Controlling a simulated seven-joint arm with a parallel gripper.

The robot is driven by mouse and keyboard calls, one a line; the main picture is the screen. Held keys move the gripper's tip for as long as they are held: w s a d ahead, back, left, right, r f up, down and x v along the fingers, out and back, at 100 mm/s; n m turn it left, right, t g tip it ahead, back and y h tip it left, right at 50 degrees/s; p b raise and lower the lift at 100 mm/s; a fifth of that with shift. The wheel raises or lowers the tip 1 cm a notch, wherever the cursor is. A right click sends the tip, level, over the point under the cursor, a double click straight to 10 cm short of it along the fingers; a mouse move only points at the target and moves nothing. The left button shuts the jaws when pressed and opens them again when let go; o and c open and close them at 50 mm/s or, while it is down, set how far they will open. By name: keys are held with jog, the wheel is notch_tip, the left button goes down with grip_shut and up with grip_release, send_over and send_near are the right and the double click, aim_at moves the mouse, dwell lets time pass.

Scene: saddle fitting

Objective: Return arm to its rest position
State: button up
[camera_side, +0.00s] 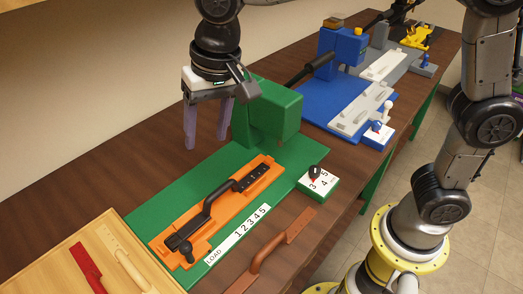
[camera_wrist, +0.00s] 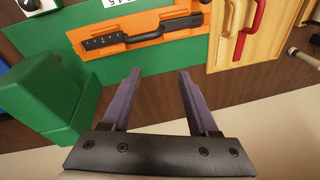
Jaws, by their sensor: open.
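My gripper (camera_side: 205,122) is at the upper left of the side view, raised above the green station beside its green block. Its two purple fingers are apart with nothing between them. In the wrist view the open fingers (camera_wrist: 159,100) point toward the green board and its orange fixture. The orange fixture (camera_side: 228,212) lies on the green board (camera_side: 125,205), with a dark handle-shaped part (camera_side: 207,210) lying along it. The fixture also shows in the wrist view (camera_wrist: 150,30), apart from the fingers.
The green block (camera_side: 270,112) stands close to the right of my gripper. A blue station (camera_side: 325,92) is farther back. A wooden tray (camera_side: 85,262) with a red handle (camera_side: 88,268) is at front left. A brown handle (camera_side: 275,248) lies near the front edge. A dial box (camera_side: 318,185) sits right.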

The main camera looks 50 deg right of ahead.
jog(key=s+d+r+t, duration=0.1)
jog(key=s+d+r, duration=0.15)
jog(key=d, duration=0.25)
jog(key=s+d+r+m+t, duration=0.1)
jog(key=s+d, duration=0.2)
jog(key=d, duration=0.3)
jog(key=s+d+r+t, duration=0.1)
jog(key=s+d+r, duration=0.1)
jog(key=d, duration=0.3)
jog(key=s+d+f+n, duration=0.2)
jog(key=s+d+f, duration=0.1)
jog(key=s, duration=0.3)
jog(key=s+d+f+n+h, duration=0.1)
jog(key=s+d+f+n, duration=0.1)
jog(key=s, duration=0.4)
notch_tip(320, 180, down, 3)
jog(key=shift+s+d+r+t, duration=0.2)
jog(key=shift+d+t, duration=0.1)
jog(key=shift+d, duration=0.45)
